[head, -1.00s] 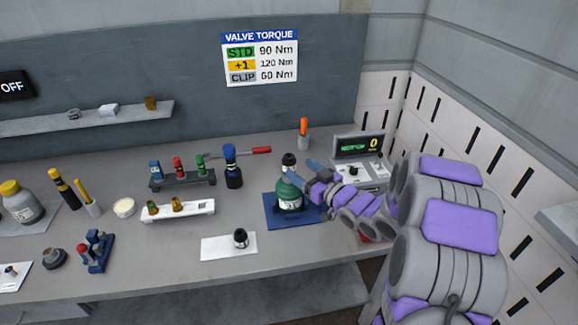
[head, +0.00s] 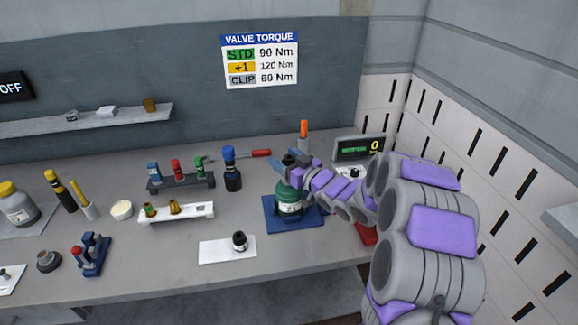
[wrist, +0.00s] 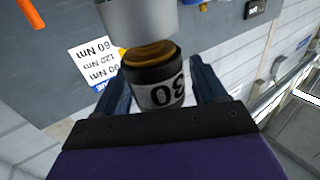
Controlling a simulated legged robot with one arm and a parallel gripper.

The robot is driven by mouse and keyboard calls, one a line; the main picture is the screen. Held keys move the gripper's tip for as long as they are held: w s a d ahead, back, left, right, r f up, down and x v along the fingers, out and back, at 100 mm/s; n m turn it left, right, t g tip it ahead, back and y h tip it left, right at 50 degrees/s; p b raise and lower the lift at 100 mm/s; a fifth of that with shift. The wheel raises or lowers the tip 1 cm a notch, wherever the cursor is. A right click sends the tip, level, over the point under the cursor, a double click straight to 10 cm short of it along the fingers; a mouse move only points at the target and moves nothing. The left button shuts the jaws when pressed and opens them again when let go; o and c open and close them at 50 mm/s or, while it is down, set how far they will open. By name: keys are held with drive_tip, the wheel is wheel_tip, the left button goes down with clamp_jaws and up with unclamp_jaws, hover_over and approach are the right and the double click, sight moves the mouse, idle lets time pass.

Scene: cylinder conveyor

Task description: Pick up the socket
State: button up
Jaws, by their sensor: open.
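A black socket (wrist: 158,78) with a white "30" label stands between the fingers of my gripper (wrist: 160,88) in the wrist view. A brass ring shows at one end of it, against a grey cylinder (wrist: 135,18). Contact between fingers and socket cannot be told. A similar black piece (head: 239,241) stands on a white mat (head: 214,250).
The bottle stands on a blue mat (head: 272,216). A display unit (head: 350,148) reading 0 and an orange-handled tool (head: 304,130) are behind my arm. A blue-topped black bottle (head: 232,172), a dark rack (head: 165,186) and a white rack (head: 190,215) stand to the left.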

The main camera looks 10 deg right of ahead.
drive_tip(key=shift+c, duration=0.3)
drive_tip(key=c, duration=1.1)
drive_tip(key=shift+w+d+r+m+t+h+p, duration=0.2)
drive_tip(key=shift+r+m+t+h+p, duration=0.3)
drive_tip(key=shift+r+m+h, duration=0.8)
drive_tip(key=shift+w+d+r+m+t+h+p, duration=0.1)
drive_tip(key=shift+w+r+m+t+h+p, duration=0.4)
drive_tip(key=shift+r+h, duration=1.4)
drive_tip(key=shift+w+d+r+m+t+h+p, duration=0.15)
drive_tip(key=shift+r+m+h+p, duration=0.5)
drive_tip(key=shift+r+m+h, duration=0.95)
